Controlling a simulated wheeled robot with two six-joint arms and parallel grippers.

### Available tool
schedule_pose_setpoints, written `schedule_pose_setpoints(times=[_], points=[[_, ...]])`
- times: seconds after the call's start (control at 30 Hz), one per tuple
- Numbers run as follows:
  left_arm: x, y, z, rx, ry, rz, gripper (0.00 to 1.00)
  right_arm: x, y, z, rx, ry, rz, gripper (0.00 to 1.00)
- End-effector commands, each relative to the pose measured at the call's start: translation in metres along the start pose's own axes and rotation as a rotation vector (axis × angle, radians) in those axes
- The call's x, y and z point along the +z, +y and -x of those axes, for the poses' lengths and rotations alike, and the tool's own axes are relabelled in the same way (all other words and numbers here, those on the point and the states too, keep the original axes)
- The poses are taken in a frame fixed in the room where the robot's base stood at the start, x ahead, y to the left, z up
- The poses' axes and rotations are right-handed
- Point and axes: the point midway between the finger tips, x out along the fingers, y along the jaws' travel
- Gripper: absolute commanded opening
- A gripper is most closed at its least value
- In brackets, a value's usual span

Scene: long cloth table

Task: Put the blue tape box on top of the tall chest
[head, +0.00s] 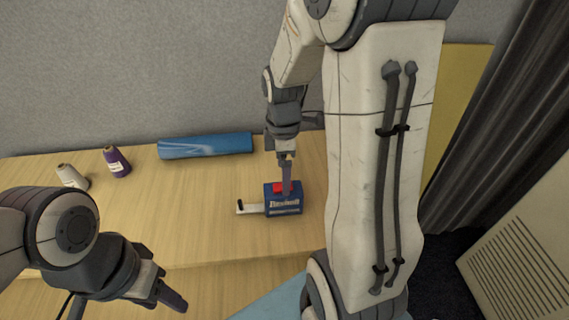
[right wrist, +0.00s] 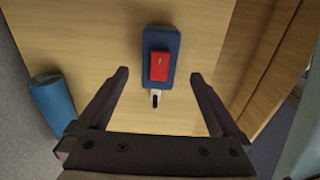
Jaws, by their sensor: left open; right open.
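The blue tape box (head: 284,208) stands on the wooden table, with a red part on top and a pale strip sticking out to the left. In the right wrist view the tape box (right wrist: 150,77) lies ahead, between the lines of my open fingers. My right gripper (head: 286,172) points down at the box in the head view and partly covers it; I cannot tell whether it touches. My right gripper (right wrist: 159,74) holds nothing. My left gripper (head: 165,280) is open and empty at the lower left, apart from the box. I cannot make out the tall chest for sure.
A blue roll (head: 205,145) lies at the back of the table (head: 180,220). A purple spool (head: 117,162) and a white spool (head: 72,177) stand left of it. A beige slatted panel (head: 520,265) is at the lower right, by a dark curtain (head: 510,130). The table's front middle is clear.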

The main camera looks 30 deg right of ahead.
Motion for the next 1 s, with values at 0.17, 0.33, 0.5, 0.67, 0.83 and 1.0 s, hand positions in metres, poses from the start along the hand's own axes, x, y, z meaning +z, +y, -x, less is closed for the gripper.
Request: schedule_pose_setpoints(times=[0.17, 0.33, 0.5, 0.67, 0.83, 1.0], points=[[0.0, 0.0, -0.003, 0.0, 0.0, 0.001, 0.5, 0.0, 0.001, 0.023, 0.002, 0.0, 0.0, 1.0], [0.0, 0.0, -0.003, 0.0, 0.0, 0.001, 0.5, 0.0, 0.0, 0.03, 0.0, 0.0, 0.0, 1.0], [0.0, 0.0, -0.003, 0.0, 0.0, 0.001, 0.5, -0.023, -0.014, 0.034, 0.003, 0.006, -0.024, 1.0], [0.0, 0.0, -0.003, 0.0, 0.0, 0.001, 0.5, -0.083, -0.07, 0.043, 0.006, 0.03, -0.126, 1.0], [0.0, 0.0, -0.003, 0.0, 0.0, 0.001, 0.5, -0.126, -0.154, 0.047, -0.014, 0.059, -0.28, 1.0], [0.0, 0.0, -0.003, 0.0, 0.0, 0.001, 0.5, -0.134, -0.215, 0.047, -0.043, 0.069, -0.406, 1.0]])
